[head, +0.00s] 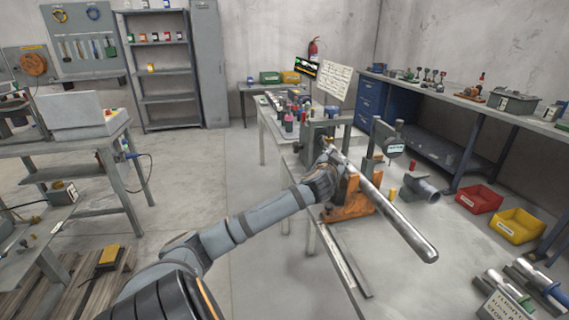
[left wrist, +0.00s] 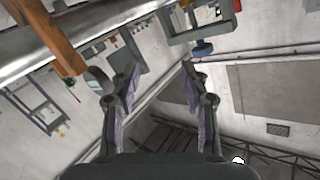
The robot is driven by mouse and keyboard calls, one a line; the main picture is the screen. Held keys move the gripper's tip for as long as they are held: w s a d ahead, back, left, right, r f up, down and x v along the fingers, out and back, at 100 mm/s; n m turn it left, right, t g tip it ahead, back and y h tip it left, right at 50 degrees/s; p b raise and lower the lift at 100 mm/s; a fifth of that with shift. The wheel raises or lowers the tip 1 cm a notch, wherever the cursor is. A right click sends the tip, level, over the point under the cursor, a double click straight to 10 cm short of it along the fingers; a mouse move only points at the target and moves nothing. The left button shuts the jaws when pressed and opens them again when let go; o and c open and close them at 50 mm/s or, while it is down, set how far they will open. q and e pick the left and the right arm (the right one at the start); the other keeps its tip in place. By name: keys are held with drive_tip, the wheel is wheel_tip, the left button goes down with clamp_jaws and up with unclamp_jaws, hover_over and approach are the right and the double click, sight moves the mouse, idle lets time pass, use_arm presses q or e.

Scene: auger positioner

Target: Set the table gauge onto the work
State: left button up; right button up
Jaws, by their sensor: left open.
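My left gripper (head: 328,160) is over the near bench, beside the upper end of a long grey metal tube. In the left wrist view my left gripper (left wrist: 163,85) is open, with nothing between its fingers. The tube, which looks like the work (head: 395,215), slants above an orange stand (head: 350,203); it also crosses the upper left of the left wrist view (left wrist: 40,62). A grey-green upright unit with a small lit label (head: 394,148) stands behind the tube. I cannot tell for certain which item is the table gauge. My right gripper is not in view.
A grey flanged pipe piece (head: 422,188) lies right of the stand. A red bin (head: 479,199) and a yellow bin (head: 517,226) sit further right. Metal cylinders (head: 525,285) lie at the lower right.

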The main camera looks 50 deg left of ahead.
use_arm(q)
drive_tip(key=s+a+f+m+g, duration=0.1)
drive_tip(key=s+a+f+g, duration=0.1)
drive_tip(key=a+f, duration=0.6)
drive_tip(key=s+a+f+m+g, duration=0.1)
drive_tip(key=s+a+f, duration=0.4)
drive_tip(key=f, duration=0.9)
drive_tip(key=a+g, duration=0.1)
drive_tip(key=a, duration=0.2)
drive_tip(key=shift+a, duration=0.25)
